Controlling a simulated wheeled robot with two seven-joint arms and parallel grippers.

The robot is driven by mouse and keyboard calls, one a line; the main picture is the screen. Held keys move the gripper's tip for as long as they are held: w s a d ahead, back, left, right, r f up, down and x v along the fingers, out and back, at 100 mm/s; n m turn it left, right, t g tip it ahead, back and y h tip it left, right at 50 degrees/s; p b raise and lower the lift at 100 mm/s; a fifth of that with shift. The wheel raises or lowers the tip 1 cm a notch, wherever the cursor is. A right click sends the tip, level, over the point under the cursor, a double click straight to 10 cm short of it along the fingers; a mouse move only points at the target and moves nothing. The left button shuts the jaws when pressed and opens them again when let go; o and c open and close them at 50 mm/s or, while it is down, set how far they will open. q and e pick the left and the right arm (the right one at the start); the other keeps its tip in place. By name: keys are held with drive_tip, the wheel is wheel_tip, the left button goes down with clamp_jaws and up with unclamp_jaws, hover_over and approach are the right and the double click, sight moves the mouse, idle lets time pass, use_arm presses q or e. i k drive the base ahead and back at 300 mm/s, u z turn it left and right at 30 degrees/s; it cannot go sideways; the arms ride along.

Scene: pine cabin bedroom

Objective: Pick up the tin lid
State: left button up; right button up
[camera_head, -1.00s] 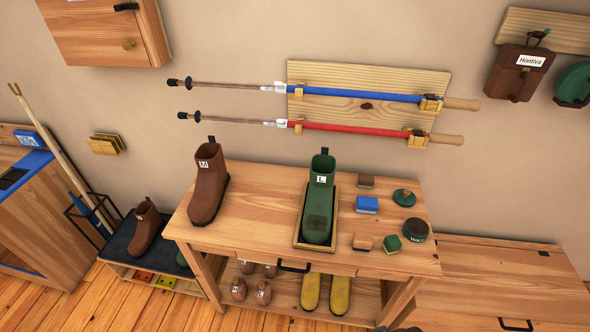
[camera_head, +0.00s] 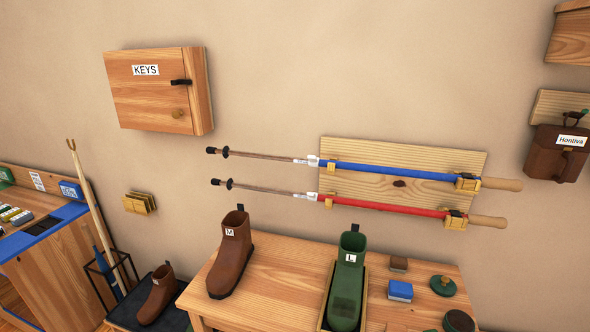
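The tin lid (camera_head: 443,285) is a small round dark green disc with a knob on top. It lies on the right part of the wooden workbench (camera_head: 283,262) in the head view. The dark round tin (camera_head: 458,321) stands just in front of it, cut by the bottom edge of the picture. The lid is apart from the tin. Neither of my grippers is in view.
A blue-topped block (camera_head: 400,291) and a brown brush (camera_head: 398,264) lie left of the lid. A green boot (camera_head: 347,284) stands in a wooden tray, and a brown boot (camera_head: 231,257) stands further left. Two poles hang on a wall board (camera_head: 402,158) above.

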sight(444, 286)
drive_tip(key=z, duration=1.4)
